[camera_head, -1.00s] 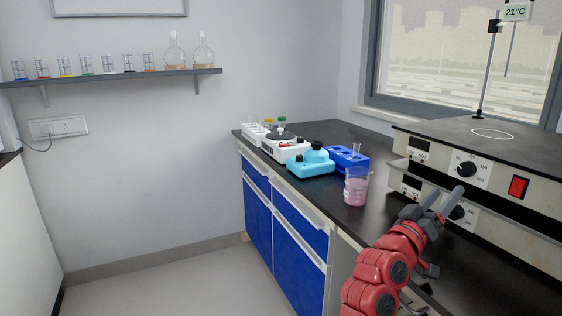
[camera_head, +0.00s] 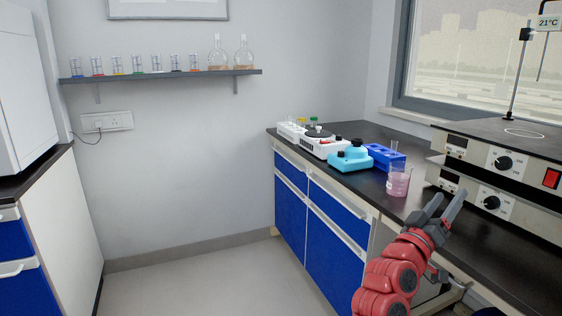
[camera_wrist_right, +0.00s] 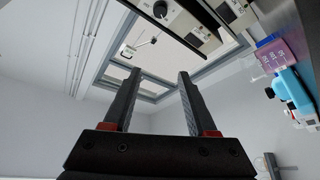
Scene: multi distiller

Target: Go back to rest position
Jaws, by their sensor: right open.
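My right gripper (camera_head: 444,208) is raised in front of the dark bench at the lower right of the head view. Its fingers point up and are apart, with nothing between them. The right wrist view also shows its two parted fingers (camera_wrist_right: 158,95), with the window and ceiling beyond. The beaker of pink liquid (camera_head: 398,182) stands upright on the bench just beyond and left of the gripper, apart from it. My left gripper is not in view.
The dark bench (camera_head: 440,226) bears a blue device (camera_head: 350,157), a blue rack (camera_head: 386,155) and a white device (camera_head: 322,147). Stacked hotplate units (camera_head: 494,165) stand close at the right. A white cabinet (camera_head: 70,210) stands at the left; the floor (camera_head: 200,285) between is clear.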

